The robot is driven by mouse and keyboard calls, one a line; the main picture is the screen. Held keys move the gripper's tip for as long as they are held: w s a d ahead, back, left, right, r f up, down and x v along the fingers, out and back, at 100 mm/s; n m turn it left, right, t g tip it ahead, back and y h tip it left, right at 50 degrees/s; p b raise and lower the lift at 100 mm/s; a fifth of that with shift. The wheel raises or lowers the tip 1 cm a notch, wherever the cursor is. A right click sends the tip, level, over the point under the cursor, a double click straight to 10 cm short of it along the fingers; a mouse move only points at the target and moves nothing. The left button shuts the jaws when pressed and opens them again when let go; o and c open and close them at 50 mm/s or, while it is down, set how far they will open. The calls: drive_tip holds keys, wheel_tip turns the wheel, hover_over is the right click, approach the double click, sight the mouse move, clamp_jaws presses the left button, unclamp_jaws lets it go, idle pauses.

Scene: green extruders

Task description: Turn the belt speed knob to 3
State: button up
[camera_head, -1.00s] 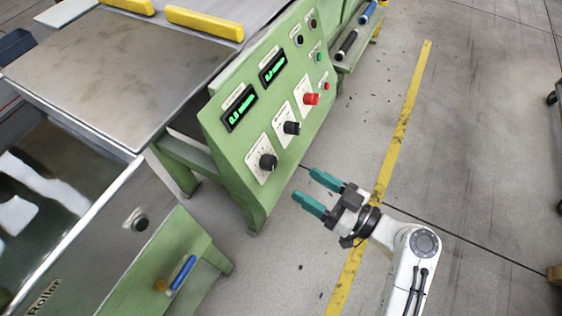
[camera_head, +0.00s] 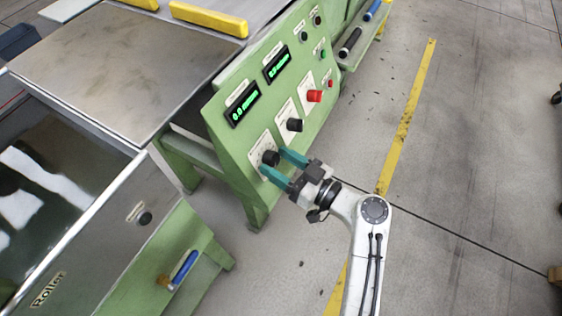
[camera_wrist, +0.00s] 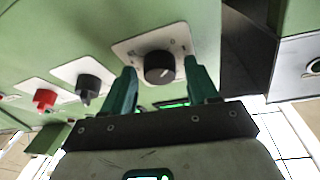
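A black knob (camera_head: 271,157) on a pale scale plate (camera_head: 258,146) sits at the lower end of the green control panel. My gripper (camera_head: 274,163) is at this knob with its teal fingers spread. In the wrist view, the knob (camera_wrist: 159,67) shows between the two fingers of my gripper (camera_wrist: 162,78), with a gap on each side, so I see no grip on it. A second black knob (camera_head: 294,125) is higher up the panel. It also shows at left in the wrist view (camera_wrist: 88,86). The plates' lettering is too small to read, so I cannot tell which knob is belt speed.
A red knob (camera_head: 315,96) and small buttons sit further up the panel. Two green-lit displays (camera_head: 242,103) (camera_head: 276,67) are beside the knobs. A roller machine (camera_head: 135,212) stands at lower left. The floor (camera_head: 470,150) to the right is clear.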

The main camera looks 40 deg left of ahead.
drive_tip(key=c, duration=0.9)
drive_tip(key=shift+r+m, duration=0.1)
drive_tip(key=shift+m, duration=0.3)
